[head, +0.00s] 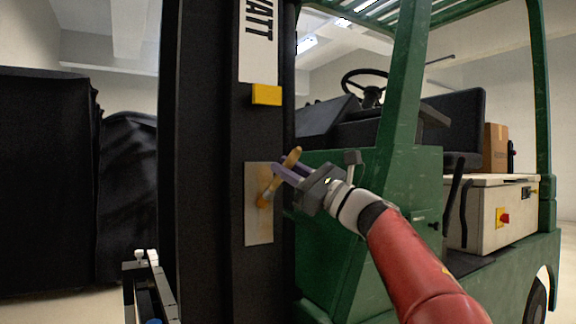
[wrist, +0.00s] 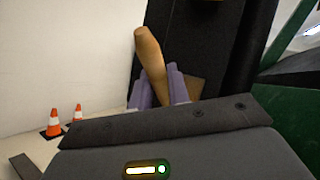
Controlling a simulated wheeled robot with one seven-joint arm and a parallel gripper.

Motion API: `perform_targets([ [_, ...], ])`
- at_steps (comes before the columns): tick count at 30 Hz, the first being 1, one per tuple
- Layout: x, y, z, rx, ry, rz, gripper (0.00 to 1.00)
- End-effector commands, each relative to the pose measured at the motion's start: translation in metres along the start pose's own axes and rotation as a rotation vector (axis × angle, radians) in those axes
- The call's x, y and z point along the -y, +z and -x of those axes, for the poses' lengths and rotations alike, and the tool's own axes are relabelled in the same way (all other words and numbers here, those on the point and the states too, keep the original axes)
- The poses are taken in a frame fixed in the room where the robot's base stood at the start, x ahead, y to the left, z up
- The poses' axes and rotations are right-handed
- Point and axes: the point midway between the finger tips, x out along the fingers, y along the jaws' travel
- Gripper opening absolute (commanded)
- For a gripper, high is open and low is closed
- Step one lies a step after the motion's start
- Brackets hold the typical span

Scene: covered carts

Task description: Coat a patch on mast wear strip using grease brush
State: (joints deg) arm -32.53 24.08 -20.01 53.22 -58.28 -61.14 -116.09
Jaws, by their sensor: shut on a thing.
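The mast wear strip (head: 258,228) is a pale tan-grey upright plate on the black mast; part of it also shows in the wrist view (wrist: 196,88). My gripper (head: 280,172), with purple fingers, is shut on the grease brush (head: 293,158). The brush has a wooden handle, tilted with its top to the right in the head view. Its lower end lies over the strip in the head view, by an orange-brown spot. I cannot tell whether the bristles touch the strip. In the wrist view the handle (wrist: 149,50) rises between the fingers, and the bristles are hidden.
The green forklift body (head: 335,205) stands right of the mast (head: 205,150). A yellow block (head: 267,95) sits on the mast above the strip. Black-covered carts (head: 45,180) stand at the left. Orange cones (wrist: 54,123) stand on the floor in the wrist view.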

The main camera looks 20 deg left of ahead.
Motion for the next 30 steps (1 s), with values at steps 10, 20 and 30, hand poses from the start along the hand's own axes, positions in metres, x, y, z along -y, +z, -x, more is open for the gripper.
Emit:
perform_targets([
  [10,-0.001,-0.003,0.0,-0.002,0.0,-0.002,0.0],
  [20,-0.007,-0.015,0.008,-0.004,-0.001,-0.002,0.0],
  [30,-0.013,-0.026,0.014,-0.002,0.0,-0.002,0.0],
])
